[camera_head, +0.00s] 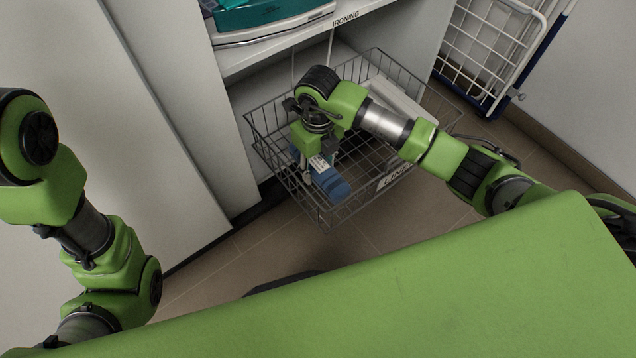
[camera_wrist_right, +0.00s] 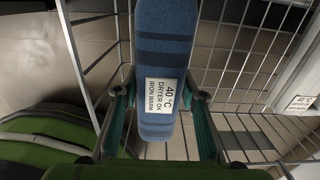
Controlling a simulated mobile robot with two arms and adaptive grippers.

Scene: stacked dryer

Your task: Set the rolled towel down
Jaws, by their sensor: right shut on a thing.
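A blue rolled towel (camera_head: 332,184) with darker bands and a white care label is in the wire basket's area in the head view. It also shows in the right wrist view (camera_wrist_right: 166,40), label readable as 40 °C, dryer OK, iron warm. My right gripper (camera_head: 317,160) points down over the basket, its fingers on both sides of the towel, shut on it. The fingers also show in the right wrist view (camera_wrist_right: 160,108). Basket wires show beyond the towel; I cannot tell whether it touches the basket floor. My left arm shows at the left, without a clear gripper.
The wire basket (camera_head: 375,207) carries a partly hidden label (camera_head: 397,176) and holds a pale flat item (camera_head: 398,98) at its back. Above is a shelf marked IRONING (camera_head: 345,19) with a teal item (camera_head: 262,12). A white rack (camera_head: 490,45) stands right.

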